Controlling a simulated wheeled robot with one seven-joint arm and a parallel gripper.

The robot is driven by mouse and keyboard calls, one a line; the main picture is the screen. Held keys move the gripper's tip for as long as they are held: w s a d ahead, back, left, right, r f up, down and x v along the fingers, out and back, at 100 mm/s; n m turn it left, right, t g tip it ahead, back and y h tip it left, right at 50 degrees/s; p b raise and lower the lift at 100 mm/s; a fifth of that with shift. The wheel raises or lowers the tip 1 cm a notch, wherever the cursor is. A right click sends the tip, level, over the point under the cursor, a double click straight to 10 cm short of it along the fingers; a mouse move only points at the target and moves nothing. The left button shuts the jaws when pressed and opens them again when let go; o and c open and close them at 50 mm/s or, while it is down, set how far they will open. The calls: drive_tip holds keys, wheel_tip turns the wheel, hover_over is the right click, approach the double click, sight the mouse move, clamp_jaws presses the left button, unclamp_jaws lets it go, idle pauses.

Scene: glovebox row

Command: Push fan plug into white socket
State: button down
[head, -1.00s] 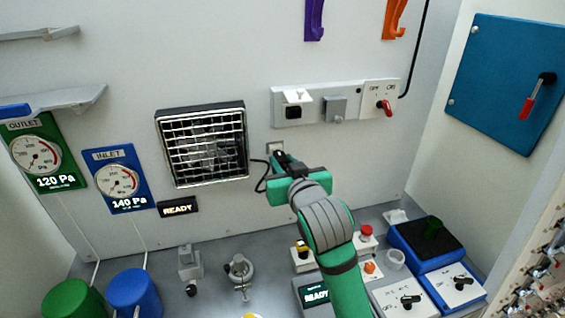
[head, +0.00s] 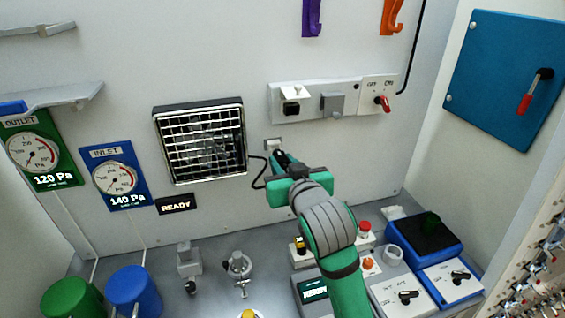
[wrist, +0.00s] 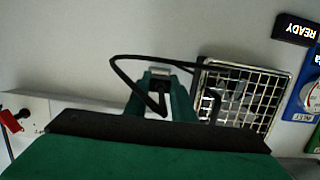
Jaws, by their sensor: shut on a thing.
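My gripper (head: 280,160) is close to the back wall, just right of the fan (head: 200,142). It is shut on the black fan plug (wrist: 160,84), which shows between the fingers in the wrist view. A black cord (head: 259,172) loops from the fan to the plug. The plug is at a small pale wall holder (head: 273,144); I cannot tell whether it still sits in it. The white socket (head: 291,92), with a white flap raised above a dark face, is on the wall strip above and slightly right of my gripper.
A grey covered socket (head: 332,104) and a red-handled switch (head: 382,103) are right of the white socket. Purple (head: 312,16) and orange (head: 392,16) hooks hang above. Control boxes stand on the bench below my arm. The wall between holder and strip is clear.

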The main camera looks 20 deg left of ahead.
drive_tip(key=shift+d, duration=0.1)
drive_tip(key=shift+f+v, duration=0.15)
drive_tip(key=shift+v, duration=0.65)
drive_tip(key=shift+f+v, duration=0.15)
drive_tip(key=shift+v, duration=0.65)
drive_tip(key=shift+f+v, duration=0.2)
drive_tip(key=shift+v, duration=0.6)
drive_tip(key=shift+s, duration=0.15)
drive_tip(key=s+d+r, duration=0.1)
drive_tip(key=d+r, duration=0.4)
drive_tip(key=r, duration=0.6)
drive_tip(key=shift+s+r, duration=0.25)
drive_tip(key=shift+d, duration=0.1)
drive_tip(key=shift+r+x, duration=0.2)
drive_tip(key=shift+x, duration=0.75)
drive_tip(key=shift+r+x, duration=0.2)
drive_tip(key=shift+x, duration=0.75)
drive_tip(key=shift+r+x, duration=0.15)
drive_tip(key=shift+x, duration=0.8)
